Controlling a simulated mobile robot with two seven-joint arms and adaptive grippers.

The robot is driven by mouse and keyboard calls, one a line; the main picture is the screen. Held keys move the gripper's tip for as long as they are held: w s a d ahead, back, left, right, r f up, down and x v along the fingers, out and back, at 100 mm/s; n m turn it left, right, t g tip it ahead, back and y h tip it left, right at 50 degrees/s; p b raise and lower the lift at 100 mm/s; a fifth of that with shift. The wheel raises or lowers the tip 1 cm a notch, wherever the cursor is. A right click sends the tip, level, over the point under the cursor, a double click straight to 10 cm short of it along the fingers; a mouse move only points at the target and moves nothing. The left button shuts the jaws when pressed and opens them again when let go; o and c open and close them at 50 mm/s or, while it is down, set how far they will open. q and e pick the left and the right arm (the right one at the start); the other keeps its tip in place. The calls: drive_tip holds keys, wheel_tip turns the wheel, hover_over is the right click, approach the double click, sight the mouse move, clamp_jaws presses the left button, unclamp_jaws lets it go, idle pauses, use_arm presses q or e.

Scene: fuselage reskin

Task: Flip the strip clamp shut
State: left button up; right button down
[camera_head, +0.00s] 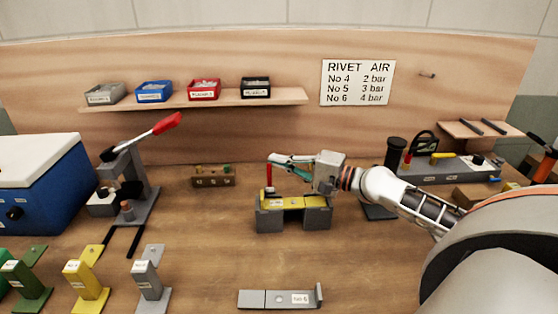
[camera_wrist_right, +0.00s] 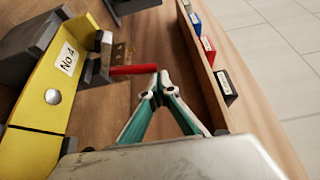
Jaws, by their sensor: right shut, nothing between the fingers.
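The strip clamp, with its red handle (camera_head: 269,175), sits at the left end of a yellow strip (camera_head: 293,202) on a grey block fixture (camera_head: 270,221). The handle stands upright. In the right wrist view the red handle (camera_wrist_right: 133,70) points toward my fingertips, and the yellow strip (camera_wrist_right: 45,95) carries a "No 4" label. My right gripper (camera_head: 271,157) is shut and empty, with its teal fingers close to the handle's top. In the right wrist view its tips (camera_wrist_right: 158,76) are at the handle's end; I cannot tell if they touch. My left gripper is not in view.
A red-levered press (camera_head: 140,165) and blue box (camera_head: 45,180) stand left. A small block with pegs (camera_head: 213,176) sits behind the fixture. A grey strip (camera_head: 280,298) lies in front. A shelf (camera_head: 200,102) holds bins. The bench between fixture and front strip is clear.

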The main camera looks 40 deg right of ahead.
drive_tip(key=shift+n+t, duration=0.3)
drive_tip(key=shift+n, duration=0.4)
drive_tip(key=shift+s+a+r+b, duration=0.1)
drive_tip(key=shift+s+a+b, duration=0.35)
drive_tip(key=shift+s, duration=0.2)
drive_tip(key=shift+s+a+f+b, duration=0.1)
drive_tip(key=shift+s+a+b, duration=0.3)
drive_tip(key=shift+s, duration=0.3)
drive_tip(key=shift+s+a+r+b, duration=0.1)
drive_tip(key=shift+s+a+b, duration=0.35)
drive_tip(key=shift+s, duration=0.2)
drive_tip(key=shift+s+y, duration=0.1)
drive_tip(key=shift+y, duration=0.2)
